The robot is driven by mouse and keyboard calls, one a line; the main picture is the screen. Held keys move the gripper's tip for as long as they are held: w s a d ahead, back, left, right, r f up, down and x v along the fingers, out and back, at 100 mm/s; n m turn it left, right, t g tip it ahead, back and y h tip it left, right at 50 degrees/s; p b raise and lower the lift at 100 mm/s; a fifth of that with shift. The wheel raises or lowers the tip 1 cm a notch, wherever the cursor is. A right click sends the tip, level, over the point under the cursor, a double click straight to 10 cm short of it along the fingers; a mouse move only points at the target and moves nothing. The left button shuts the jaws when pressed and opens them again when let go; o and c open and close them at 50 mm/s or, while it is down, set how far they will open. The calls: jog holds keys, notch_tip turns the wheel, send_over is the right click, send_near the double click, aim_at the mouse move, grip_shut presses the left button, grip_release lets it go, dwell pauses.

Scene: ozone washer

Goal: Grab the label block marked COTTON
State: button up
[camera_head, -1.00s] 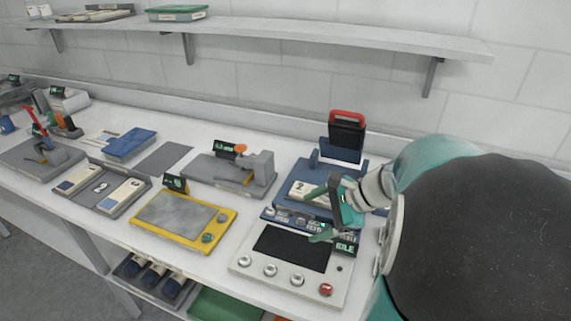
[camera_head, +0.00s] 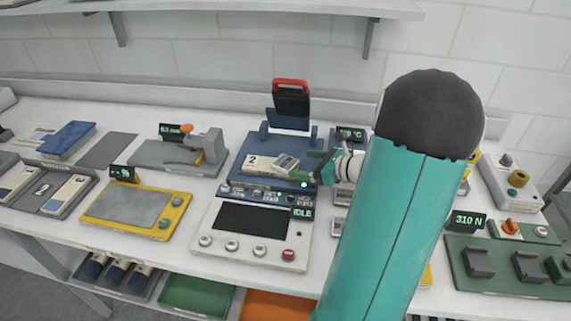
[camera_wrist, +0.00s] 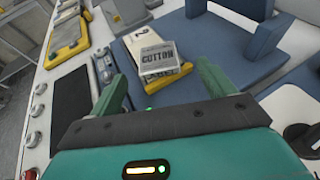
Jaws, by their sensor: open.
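The label block marked COTTON (camera_wrist: 159,59) is a small grey block with dark lettering, readable in the wrist view. It lies on a cream block marked 2 (camera_wrist: 143,38) with a yellow edge, on the blue machine's bed. In the head view the COTTON block (camera_head: 286,163) sits at the right end of the cream block (camera_head: 258,164). My gripper (camera_wrist: 165,90) is open, its two green fingers apart and pointing toward the COTTON block, which lies ahead between them, apparently not touched. In the head view my gripper (camera_head: 318,166) is just right of the block.
The blue machine (camera_head: 252,147) has a raised plate with a red handle (camera_head: 291,86) behind. A white control panel (camera_head: 250,235) reading IDLE stands in front. A yellow-framed scale (camera_head: 135,207) is left; a green fixture (camera_head: 510,265) is right. A shelf (camera_head: 250,8) runs above.

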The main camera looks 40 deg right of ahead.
aim_at(285, 162)
jog(key=x, duration=0.5)
jog(key=shift+w+a, duration=0.25)
jog(key=shift+a, duration=0.05)
jog(key=c, duration=1.2)
